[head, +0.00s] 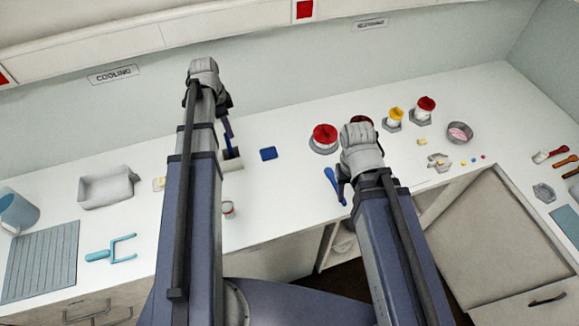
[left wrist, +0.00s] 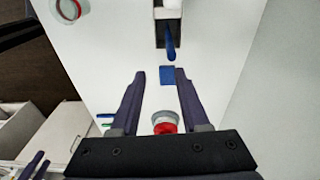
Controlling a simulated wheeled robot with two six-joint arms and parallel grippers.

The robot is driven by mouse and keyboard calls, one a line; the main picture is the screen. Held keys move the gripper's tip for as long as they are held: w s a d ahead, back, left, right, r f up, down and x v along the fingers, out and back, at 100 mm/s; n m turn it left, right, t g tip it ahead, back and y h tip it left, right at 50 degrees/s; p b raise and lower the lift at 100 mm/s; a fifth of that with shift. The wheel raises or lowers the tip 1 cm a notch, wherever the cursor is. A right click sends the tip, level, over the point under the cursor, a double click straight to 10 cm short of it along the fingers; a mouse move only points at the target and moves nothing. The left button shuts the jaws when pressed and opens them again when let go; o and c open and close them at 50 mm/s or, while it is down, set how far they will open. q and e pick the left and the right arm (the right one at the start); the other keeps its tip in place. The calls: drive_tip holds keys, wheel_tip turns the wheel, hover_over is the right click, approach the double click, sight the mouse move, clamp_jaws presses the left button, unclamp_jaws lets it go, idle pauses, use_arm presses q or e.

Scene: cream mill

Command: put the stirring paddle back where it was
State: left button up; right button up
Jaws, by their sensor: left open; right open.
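A blue-handled tool, which looks like the stirring paddle (left wrist: 171,42), stands in a pale holder (left wrist: 158,12) in the left wrist view; its lower part is hidden inside.
A blue pad (head: 268,153) and red-lidded jar (head: 324,136) lie right of the holder. A small jar (head: 228,209) stands in front. Left are a tray (head: 107,187), a cyan fork-shaped tool (head: 112,249), a ribbed mat (head: 42,262) and a blue jug (head: 17,210).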

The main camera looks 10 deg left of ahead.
use_arm(q)
drive_tip(key=s+d+n, duration=0.2)
drive_tip(key=s+d, duration=0.3)
drive_tip(key=d, duration=0.4)
drive_tip(key=s+d+n+y, duration=0.1)
drive_tip(key=s+d+n, duration=0.2)
drive_tip(key=d, duration=0.7)
drive_tip(key=s+d+n+y, duration=0.1)
drive_tip(key=s+d+n, duration=0.1)
drive_tip(key=s+d, duration=0.5)
drive_tip(key=d, duration=0.2)
drive_tip(key=shift+s+d+n+g, duration=0.3)
drive_tip(key=shift+s+d+g, duration=0.05)
drive_tip(key=shift+s+g, duration=0.05)
